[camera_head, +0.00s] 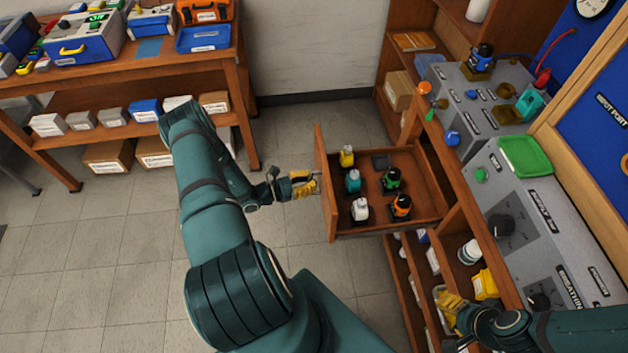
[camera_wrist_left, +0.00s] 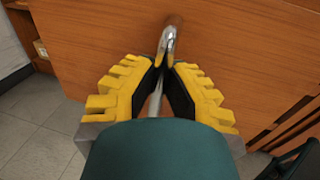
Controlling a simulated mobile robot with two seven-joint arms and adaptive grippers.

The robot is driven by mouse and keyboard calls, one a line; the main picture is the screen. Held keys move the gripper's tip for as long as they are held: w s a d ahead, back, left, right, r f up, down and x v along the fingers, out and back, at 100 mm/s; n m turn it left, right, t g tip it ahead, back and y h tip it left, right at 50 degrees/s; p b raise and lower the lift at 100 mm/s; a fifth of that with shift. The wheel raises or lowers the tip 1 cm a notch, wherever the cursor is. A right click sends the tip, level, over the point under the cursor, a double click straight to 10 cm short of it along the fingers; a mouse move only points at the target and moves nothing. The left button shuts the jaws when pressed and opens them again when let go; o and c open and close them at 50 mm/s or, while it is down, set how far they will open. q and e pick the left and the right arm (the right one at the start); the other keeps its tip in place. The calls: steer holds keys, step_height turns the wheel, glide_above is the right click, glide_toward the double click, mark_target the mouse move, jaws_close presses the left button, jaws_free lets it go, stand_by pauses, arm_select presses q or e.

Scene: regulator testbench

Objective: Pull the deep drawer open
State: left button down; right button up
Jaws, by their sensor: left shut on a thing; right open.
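The deep drawer (camera_head: 415,210) stands pulled out from the wooden bench in the head view. Several small bottle-like parts, with yellow, teal, green, white and orange tops, stand inside it. Its front panel (camera_head: 325,185) faces left and also fills much of the left wrist view (camera_wrist_left: 235,45). My left gripper (camera_head: 312,184) is at the outside of this panel. In the left wrist view its yellow fingers (camera_wrist_left: 162,75) are shut on the metal handle (camera_wrist_left: 169,38).
The bench top (camera_head: 462,180) carries grey test panels and a green tray (camera_head: 525,156). A wooden shelf table (camera_head: 150,65) with cases and boxes stands at back left. The tiled floor left of the drawer is clear.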

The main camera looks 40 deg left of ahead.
arm_select(q)
steer(key=c, duration=1)
jaws_free()
steer(key=shift+s, duration=0.1)
steer(key=v, duration=1.2)
